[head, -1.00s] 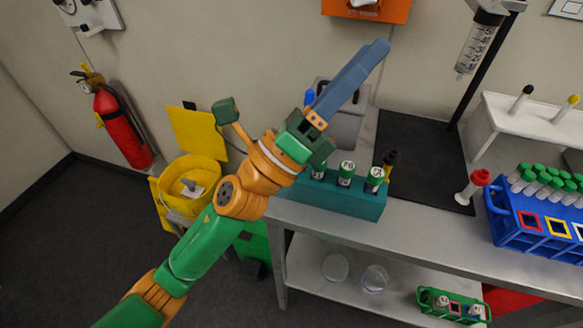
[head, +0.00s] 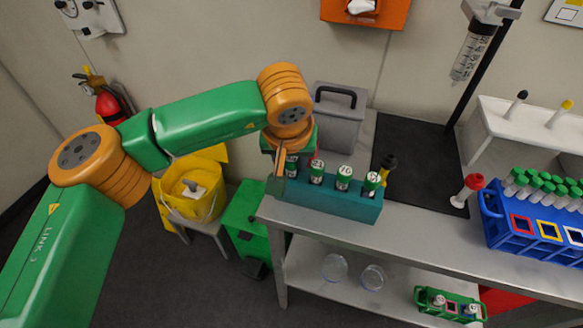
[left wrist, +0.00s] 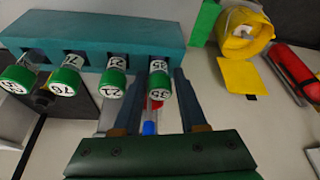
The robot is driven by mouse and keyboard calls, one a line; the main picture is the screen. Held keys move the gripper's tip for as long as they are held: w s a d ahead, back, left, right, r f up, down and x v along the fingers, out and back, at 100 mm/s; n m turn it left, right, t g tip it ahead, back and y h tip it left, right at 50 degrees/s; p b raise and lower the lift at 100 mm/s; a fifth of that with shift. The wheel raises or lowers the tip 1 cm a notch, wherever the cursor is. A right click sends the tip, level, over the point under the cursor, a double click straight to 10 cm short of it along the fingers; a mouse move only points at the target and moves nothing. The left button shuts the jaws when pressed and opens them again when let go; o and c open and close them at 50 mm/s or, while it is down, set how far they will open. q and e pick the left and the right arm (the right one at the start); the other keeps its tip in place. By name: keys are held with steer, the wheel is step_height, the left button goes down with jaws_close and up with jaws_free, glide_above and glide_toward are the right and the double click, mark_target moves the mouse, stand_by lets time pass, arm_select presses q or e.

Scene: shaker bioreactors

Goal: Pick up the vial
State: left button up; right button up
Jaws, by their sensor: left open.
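A teal rack (head: 330,200) stands on the bench's left end and holds a row of green-capped vials with numbered tops. My left gripper (head: 282,168) points down at the rack's left end, largely hidden by its own wrist in the head view. In the left wrist view its jaws (left wrist: 153,90) are open, one finger on each side of the end vial (left wrist: 160,84), whose top seems to read 35. The neighbouring vial (left wrist: 113,84) is close by one finger; contact cannot be told. A red and blue item (left wrist: 150,125) shows beyond the end vial. My right gripper is not in view.
A blue rack (head: 535,235) of green-capped tubes stands at the right. A black-and-yellow item (head: 388,165) and a red-topped item (head: 467,190) stand on the bench. A grey box (head: 338,120) is behind the teal rack. A yellow bin (head: 192,190) stands left.

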arm_select(q)
jaws_close()
